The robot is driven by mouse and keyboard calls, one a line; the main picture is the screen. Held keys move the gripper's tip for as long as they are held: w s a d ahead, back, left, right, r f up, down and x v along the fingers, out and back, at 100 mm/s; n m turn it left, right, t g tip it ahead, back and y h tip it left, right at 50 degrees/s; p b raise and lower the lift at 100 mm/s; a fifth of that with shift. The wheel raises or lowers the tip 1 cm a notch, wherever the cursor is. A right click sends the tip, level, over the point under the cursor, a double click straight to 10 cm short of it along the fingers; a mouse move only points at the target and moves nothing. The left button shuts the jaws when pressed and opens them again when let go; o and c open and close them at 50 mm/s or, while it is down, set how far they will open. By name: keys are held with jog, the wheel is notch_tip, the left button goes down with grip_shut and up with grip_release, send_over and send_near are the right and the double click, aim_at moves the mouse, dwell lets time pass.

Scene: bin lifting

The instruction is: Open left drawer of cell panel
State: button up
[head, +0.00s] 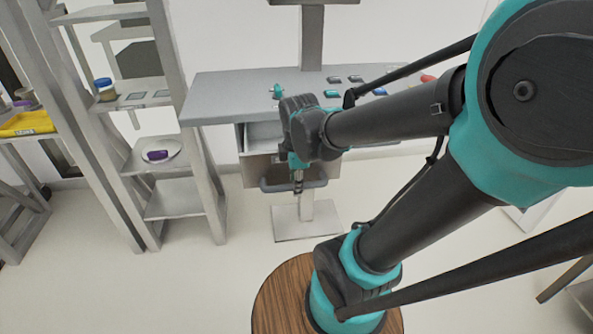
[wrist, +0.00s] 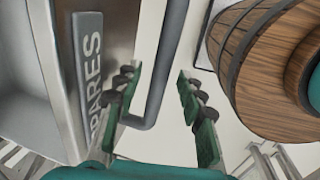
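The cell panel (head: 230,97) is a grey desk-like top on a post. Its left drawer (head: 258,172) hangs under the top and stands partly out, with some of its pale inside showing. A grey bar handle (head: 270,186) runs along its front. In the wrist view the drawer front (wrist: 108,30) carries a label ending in "PARES", and the handle (wrist: 172,60) stands off from it. My gripper (head: 298,182) is at the handle. In the wrist view its green fingers (wrist: 157,88) are apart, with the handle bar between them; contact cannot be told.
A grey shelf rack (head: 170,200) with a plate and a jar stands left of the panel. A yellow tray (head: 28,123) lies farther left. Small coloured buttons (head: 333,94) sit on the panel top.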

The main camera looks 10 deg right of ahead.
notch_tip(320, 180, up, 11)
jog(key=s, duration=0.2)
jog(key=shift+s+r, duration=0.15)
jog(key=shift+r, duration=0.05)
jog(key=shift+a, duration=0.15)
dwell(0.4)
